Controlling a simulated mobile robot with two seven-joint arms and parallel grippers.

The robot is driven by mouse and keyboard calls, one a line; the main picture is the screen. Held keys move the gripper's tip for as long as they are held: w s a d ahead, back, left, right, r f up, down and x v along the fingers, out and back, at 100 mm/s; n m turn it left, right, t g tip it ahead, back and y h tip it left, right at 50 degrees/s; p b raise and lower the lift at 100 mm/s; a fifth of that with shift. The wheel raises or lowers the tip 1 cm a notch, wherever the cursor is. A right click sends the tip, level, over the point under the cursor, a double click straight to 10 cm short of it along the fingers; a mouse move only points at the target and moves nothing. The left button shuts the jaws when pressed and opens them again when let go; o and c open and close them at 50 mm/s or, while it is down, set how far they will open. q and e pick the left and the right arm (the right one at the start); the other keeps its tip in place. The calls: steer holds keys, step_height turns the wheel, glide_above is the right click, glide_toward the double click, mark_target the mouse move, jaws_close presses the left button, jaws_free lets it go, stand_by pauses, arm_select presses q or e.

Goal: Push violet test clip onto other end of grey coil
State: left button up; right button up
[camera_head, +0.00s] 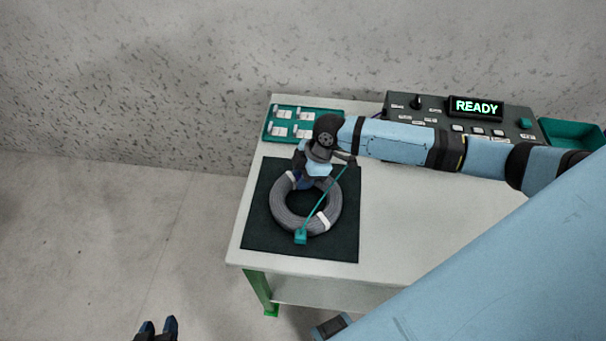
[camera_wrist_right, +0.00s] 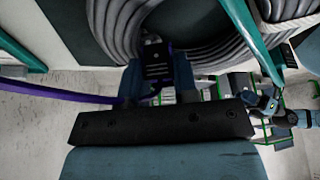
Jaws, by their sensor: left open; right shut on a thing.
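The grey coil (camera_head: 281,215) lies on a dark mat (camera_head: 345,245); white bands wrap it. A teal clip (camera_head: 300,237) sits at its near edge, with a teal lead running up right from it. My right gripper (camera_head: 303,183) is over the coil's far-left part, pointing down. In the right wrist view it is shut on the violet test clip (camera_wrist_right: 157,62), a dark block with violet edges, close against the coil (camera_wrist_right: 205,42). A violet lead (camera_wrist_right: 60,95) runs left from there. Contact between clip and coil end is hidden. My left gripper (camera_head: 158,328) is open and empty, low beside the table.
A dark tester box (camera_head: 435,112) with a READY display stands at the table's back right. A teal bin (camera_head: 572,134) is beside it. A green tray (camera_head: 304,123) with small white items is at the back left. The white table (camera_head: 395,220) is clear right of the mat.

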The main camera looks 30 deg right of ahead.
arm_select(q)
steer(key=shift+r+p, duration=0.4)
steer(key=shift+r, duration=0.05)
stand_by(0.4)
steer(key=shift+r+p, duration=0.5)
steer(key=shift+r+p, duration=1.2)
stand_by(1.8)
steer(key=shift+r+p, duration=0.45)
steer(key=shift+r+p, duration=0.25)
steer(key=shift+p, duration=0.05)
stand_by(2.9)
